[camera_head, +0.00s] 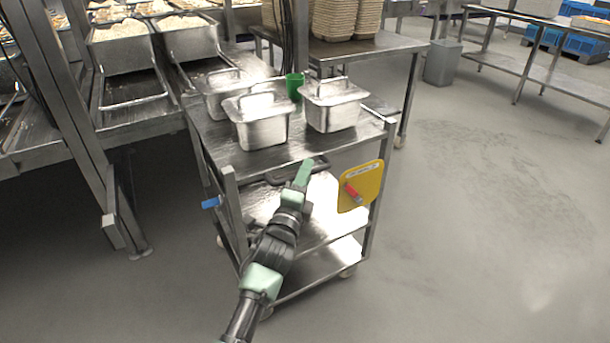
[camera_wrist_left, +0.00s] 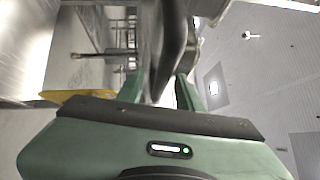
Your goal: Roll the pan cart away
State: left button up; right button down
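The pan cart (camera_head: 232,160) is a steel trolley with shelves in the middle of the head view. Lidded steel pans (camera_head: 262,120) (camera_head: 333,105) stand on its top. A dark handle (camera_head: 318,164) runs along its near side. My left gripper (camera_head: 303,172) is at this handle. In the left wrist view its green fingers (camera_wrist_left: 160,92) are apart, with the dark handle (camera_wrist_left: 172,45) passing between them. A gap shows on one side; firm contact cannot be made out. My right gripper is not in view.
A yellow board (camera_head: 366,185) with a red-handled tool hangs on the cart's right side. A green cup (camera_head: 294,86) stands behind the pans. A steel line (camera_head: 130,125) is at left, a table (camera_head: 385,44) behind. Floor at right (camera_head: 480,200) is clear.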

pick_arm(q)
jog(key=shift+a, duration=0.1)
